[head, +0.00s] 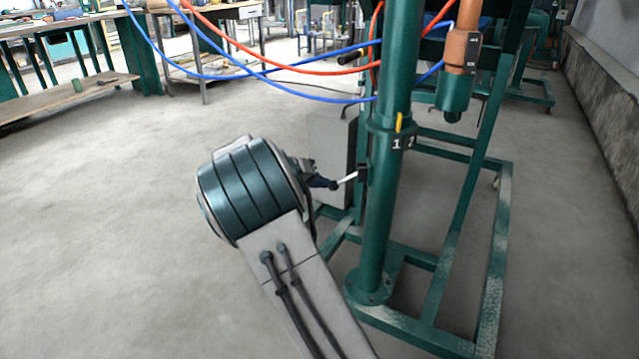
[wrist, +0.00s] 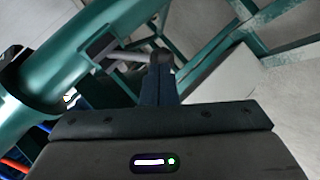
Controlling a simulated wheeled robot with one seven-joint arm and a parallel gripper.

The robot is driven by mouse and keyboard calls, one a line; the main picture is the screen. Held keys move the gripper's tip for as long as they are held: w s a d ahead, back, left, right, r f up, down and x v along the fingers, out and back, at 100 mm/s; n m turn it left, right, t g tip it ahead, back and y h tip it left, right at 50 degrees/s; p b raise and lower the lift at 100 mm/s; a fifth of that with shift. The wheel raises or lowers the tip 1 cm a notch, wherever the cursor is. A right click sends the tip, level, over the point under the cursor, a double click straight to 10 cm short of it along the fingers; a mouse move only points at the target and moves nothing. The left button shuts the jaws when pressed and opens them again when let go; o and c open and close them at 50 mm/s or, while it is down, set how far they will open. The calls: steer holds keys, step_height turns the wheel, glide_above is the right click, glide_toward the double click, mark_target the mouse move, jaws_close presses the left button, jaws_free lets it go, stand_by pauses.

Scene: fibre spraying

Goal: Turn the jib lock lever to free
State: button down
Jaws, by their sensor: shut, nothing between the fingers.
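The jib lock lever (head: 347,178) is a short pale bar with a dark knob, reaching left from a black block (head: 362,173) on the green post (head: 381,220). In the wrist view the lever (wrist: 126,55) runs from the post toward my fingertips. My gripper (head: 322,182) is at the lever's knob end. It also shows in the wrist view (wrist: 161,62), with its dark fingers together and nothing held. The fingers overlap the knob end in both views; I cannot tell whether they touch it.
A collar (head: 391,136) with a yellow pointer and number marks is higher on the post. A grey box (head: 331,150) stands behind the lever. The green base frame (head: 440,300) spreads over the floor. Blue and red hoses (head: 290,70) hang above. Floor at left is clear.

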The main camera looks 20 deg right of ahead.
steer(key=shift+f, duration=0.3)
steer(key=shift+r, duration=0.1)
stand_by(0.3)
steer(key=p+v, duration=0.4)
steer(key=v, duration=0.9)
steer(key=shift+s+r+p, duration=0.25)
steer(key=shift+r+p, duration=0.05)
steer(key=shift+r, duration=0.2)
steer(key=s+d+r+g+y+p, duration=0.2)
steer(key=s+d+r+y+p, duration=0.1)
steer(key=s+d+r+p, duration=0.35)
steer(key=s+a+r+n+t+y+p, duration=0.1)
steer(key=s+r+y+p, duration=0.7)
steer(key=s+r+p, duration=1.6)
steer(key=shift+s+a+r+n+y+p, duration=0.2)
steer(key=shift+s+r+n+y+p, duration=0.15)
steer(key=shift+s+n, duration=0.4)
